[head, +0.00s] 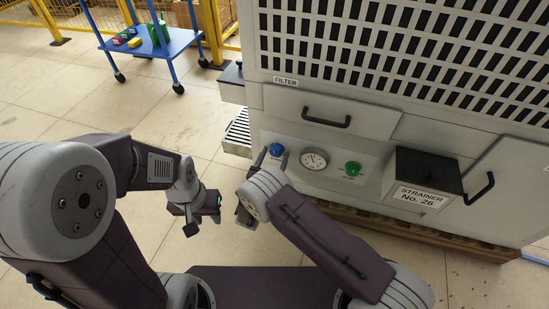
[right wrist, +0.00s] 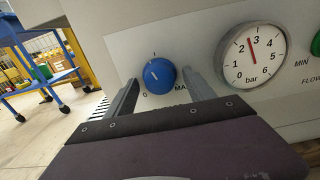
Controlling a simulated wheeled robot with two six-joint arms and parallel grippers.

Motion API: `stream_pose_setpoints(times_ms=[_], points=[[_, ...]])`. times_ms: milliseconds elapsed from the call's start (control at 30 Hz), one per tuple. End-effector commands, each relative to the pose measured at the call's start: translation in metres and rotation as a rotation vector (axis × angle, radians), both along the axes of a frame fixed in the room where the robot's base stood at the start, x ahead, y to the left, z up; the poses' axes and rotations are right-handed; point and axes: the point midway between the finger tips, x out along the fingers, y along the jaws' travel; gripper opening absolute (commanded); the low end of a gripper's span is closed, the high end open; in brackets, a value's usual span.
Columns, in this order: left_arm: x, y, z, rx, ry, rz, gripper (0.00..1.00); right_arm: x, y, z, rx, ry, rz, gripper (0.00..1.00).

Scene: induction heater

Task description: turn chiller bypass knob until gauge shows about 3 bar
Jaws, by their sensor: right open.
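The blue chiller bypass knob (head: 277,149) sits on the machine's front panel, left of the round white gauge (head: 314,159). In the right wrist view, the knob (right wrist: 160,75) has a white pointer line tilted to the upper left, with "0" and "MA" printed below. The gauge (right wrist: 253,57) is marked in bar, and its red needle points between 2 and 3. My right gripper (right wrist: 163,92) is open, with one finger on each side of the knob and visible gaps. The head view partly hides this gripper behind my wrist. My left gripper (head: 205,214) is open and empty, away from the panel.
A green knob (head: 352,169) is right of the gauge. A black-topped box labelled strainer (head: 424,178) juts out further right. A filter drawer with a black handle (head: 326,118) is above. A blue cart (head: 155,45) stands at the back left; the floor between is clear.

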Motion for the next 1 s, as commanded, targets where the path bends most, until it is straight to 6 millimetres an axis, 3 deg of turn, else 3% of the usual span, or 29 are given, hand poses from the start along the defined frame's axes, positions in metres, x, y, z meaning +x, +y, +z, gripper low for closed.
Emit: stream_pose_setpoints(times_ms=[100, 300, 333, 667, 1000], points=[[0.000, 0.000, 0.001, 0.000, 0.000, 0.000, 0.36, 0.000, 0.000, 0.000, 0.000, 0.000, 0.000, 0.60], [0.000, 0.000, 0.001, 0.000, 0.000, 0.000, 0.36, 0.000, 0.000, 0.000, 0.000, 0.000, 0.000, 0.04], [0.000, 0.000, 0.001, 0.000, 0.000, 0.000, 0.36, 0.000, 0.000, 0.000, 0.000, 0.000, 0.000, 0.01], [0.000, 0.000, 0.004, 0.000, 0.000, 0.000, 0.36, -0.001, 0.000, 0.000, -0.058, 0.020, 0.000, 0.01], [0.000, 0.000, 0.016, 0.000, 0.000, 0.000, 0.36, -0.001, -0.001, 0.001, -0.308, 0.102, 0.000, 0.01]])
